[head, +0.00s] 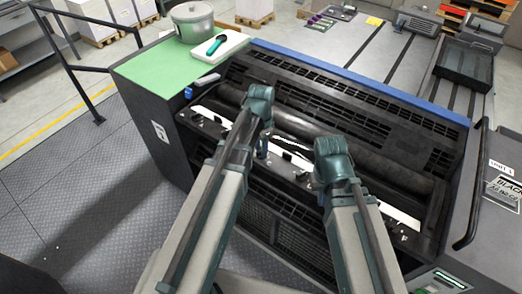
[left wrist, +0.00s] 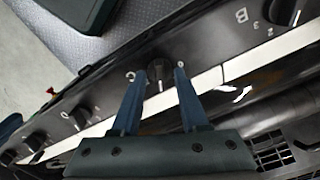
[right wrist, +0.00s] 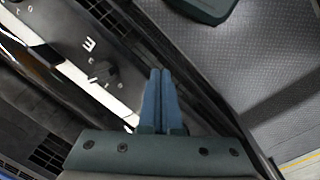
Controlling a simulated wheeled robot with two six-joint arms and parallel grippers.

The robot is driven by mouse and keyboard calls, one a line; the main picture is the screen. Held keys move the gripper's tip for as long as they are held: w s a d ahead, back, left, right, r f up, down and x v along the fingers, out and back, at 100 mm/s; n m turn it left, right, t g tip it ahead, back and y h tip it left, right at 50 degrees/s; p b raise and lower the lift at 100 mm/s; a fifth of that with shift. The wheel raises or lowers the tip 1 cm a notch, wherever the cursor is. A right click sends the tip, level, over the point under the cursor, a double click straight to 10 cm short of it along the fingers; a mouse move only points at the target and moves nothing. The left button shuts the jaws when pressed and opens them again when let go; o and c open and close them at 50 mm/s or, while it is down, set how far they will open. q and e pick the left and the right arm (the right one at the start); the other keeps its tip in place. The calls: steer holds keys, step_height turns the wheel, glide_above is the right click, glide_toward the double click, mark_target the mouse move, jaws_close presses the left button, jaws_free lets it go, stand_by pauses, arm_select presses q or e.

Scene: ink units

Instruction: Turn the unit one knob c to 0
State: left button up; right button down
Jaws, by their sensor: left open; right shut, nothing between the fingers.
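Knob C (left wrist: 158,73) is a dark round knob on the black rail, beside a white letter C (left wrist: 131,76). In the left wrist view it sits between the fingertips of my left gripper (left wrist: 160,70), which is open around it. I cannot tell whether the fingers touch it, and its exact setting is hard to read. In the head view the left gripper (head: 263,151) is over the rail, mostly hidden by its arm. My right gripper (right wrist: 160,72) is shut and empty beside the rail, near a knob (right wrist: 105,72) close to a letter E.
More knobs (left wrist: 82,118) line the rail (left wrist: 60,110) on both sides of knob C. A dark roller (head: 340,145) lies behind the rail. A pot (head: 192,22) and a tray with a green-handled tool (head: 216,45) stand on the green top (head: 150,70).

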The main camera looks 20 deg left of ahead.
arm_select(q)
jaws_close()
steer(key=shift+n, duration=0.3)
steer(key=n, duration=1.4)
steer(key=shift+n, duration=0.4)
steer(key=n, duration=0.4)
steer(key=shift+n, duration=0.4)
